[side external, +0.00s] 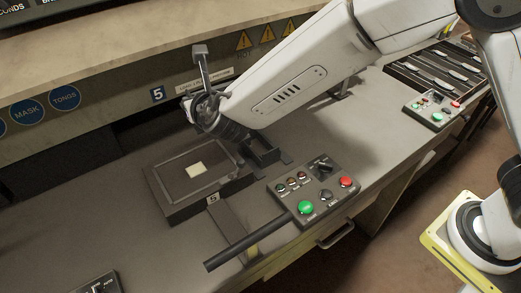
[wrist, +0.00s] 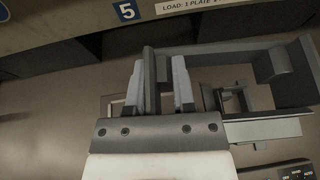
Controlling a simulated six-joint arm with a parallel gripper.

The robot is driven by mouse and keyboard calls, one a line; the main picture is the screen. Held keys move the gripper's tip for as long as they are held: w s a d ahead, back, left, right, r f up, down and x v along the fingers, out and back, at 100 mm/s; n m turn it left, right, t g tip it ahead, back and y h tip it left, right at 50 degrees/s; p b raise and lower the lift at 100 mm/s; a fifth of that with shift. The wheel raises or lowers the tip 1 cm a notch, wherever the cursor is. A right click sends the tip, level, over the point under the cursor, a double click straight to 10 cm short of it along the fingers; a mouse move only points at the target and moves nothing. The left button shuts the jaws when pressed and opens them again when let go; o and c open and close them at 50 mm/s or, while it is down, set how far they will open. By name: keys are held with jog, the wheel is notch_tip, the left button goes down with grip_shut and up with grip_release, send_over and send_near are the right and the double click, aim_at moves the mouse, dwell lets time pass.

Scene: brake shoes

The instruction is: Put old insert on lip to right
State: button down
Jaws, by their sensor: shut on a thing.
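My gripper (wrist: 160,85) shows in the wrist view, with two pale grey fingers reaching up the picture. A dark upright plate (wrist: 149,70) stands between the fingers, close against the left one; I take it to be the old insert, and the fingers are shut on it. In the side view the end of my arm is over the far right edge of the station 5 block (side external: 165,192), and the fingertips and held plate cannot be made out there. A grey stepped bracket (wrist: 285,80), perhaps with the lip, is right of the fingers in the wrist view.
The block has a pale square (side external: 195,170) on top. A button panel (side external: 315,190) and a dark bar handle (side external: 250,243) are in front. A tray of tools (side external: 435,70) is far right.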

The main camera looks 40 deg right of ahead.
jog(key=s+d+r+m+h, duration=0.1)
jog(key=s+d, duration=0.2)
jog(key=d, duration=1.1)
jog(key=s+d+r+m+h, duration=0.1)
jog(key=s+d+r+h, duration=0.1)
jog(key=d, duration=1.2)
jog(key=shift+s+d+m+g, duration=0.3)
jog(key=shift+s+g, duration=0.1)
jog(key=shift+s, duration=0.4)
jog(key=shift+f, duration=0.1)
jog(key=s+d+f+m+g+h, duration=0.1)
jog(key=s+d+f+m+h, duration=0.1)
jog(key=d+f, duration=0.3)
jog(key=s+d+f+m+g+h, duration=0.2)
jog(key=d+f+m+h, duration=0.1)
jog(key=d+f, duration=0.2)
jog(key=shift+s+f+h, duration=0.3)
jog(key=shift+s+f, duration=0.05)
jog(key=shift+f, duration=0.45)
jog(key=shift+f, duration=0.1)
jog(key=shift+f, duration=2.1)
jog(key=shift+f, duration=0.1)
